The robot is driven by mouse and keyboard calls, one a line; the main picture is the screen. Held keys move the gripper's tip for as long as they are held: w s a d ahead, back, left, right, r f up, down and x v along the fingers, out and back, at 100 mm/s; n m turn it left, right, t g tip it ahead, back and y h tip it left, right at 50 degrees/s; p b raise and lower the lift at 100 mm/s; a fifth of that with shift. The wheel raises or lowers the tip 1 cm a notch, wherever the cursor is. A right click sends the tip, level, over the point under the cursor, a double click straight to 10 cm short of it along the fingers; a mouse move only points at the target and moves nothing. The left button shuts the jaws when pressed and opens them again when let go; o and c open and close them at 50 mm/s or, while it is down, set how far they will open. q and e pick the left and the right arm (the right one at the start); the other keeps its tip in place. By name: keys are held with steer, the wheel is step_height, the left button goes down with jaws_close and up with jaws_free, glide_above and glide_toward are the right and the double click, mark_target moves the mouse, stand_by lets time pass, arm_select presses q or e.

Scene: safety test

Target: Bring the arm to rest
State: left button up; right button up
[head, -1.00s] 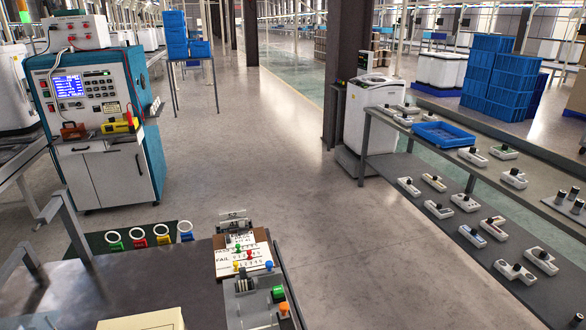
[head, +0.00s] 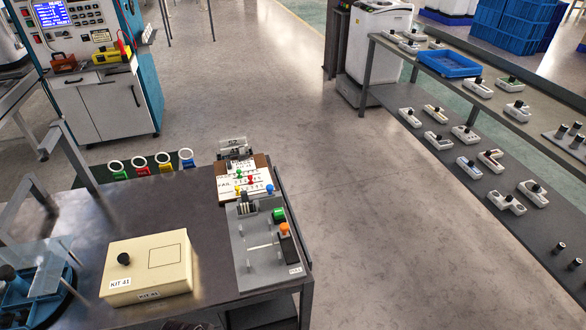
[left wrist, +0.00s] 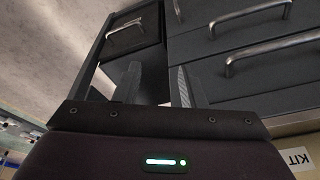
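My left gripper (left wrist: 157,75) shows in the left wrist view with its two dark fingers apart and nothing between them. Beyond the fingers are dark drawer fronts (left wrist: 205,70) with metal handles. A corner of a pale box with a KIT label (left wrist: 298,160) shows at the lower right of that view. In the head view only a dark shape shows at the bottom edge, and I cannot tell if it is part of my arm. My right gripper is in neither view.
A cream KIT 41 box (head: 150,268) sits on the dark workbench (head: 95,232). A grey panel with buttons (head: 262,255) and a card board (head: 235,182) lie at its right side. Shelves with several handheld devices (head: 468,135) stand at right. The floor between (head: 360,220) is clear.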

arm_select(q)
steer(key=s+a+f+g, duration=0.1)
steer(key=s+f, duration=0.3)
steer(key=f, duration=0.8)
steer(key=s+f, duration=0.5)
steer(key=f, duration=0.7)
steer(key=s+a+f, duration=0.1)
steer(key=s+f, duration=0.4)
steer(key=s, duration=0.2)
steer(key=s+a+f+g, duration=0.1)
steer(key=s+a+f, duration=0.1)
steer(key=s+f, duration=0.3)
steer(key=shift+s, duration=1.2)
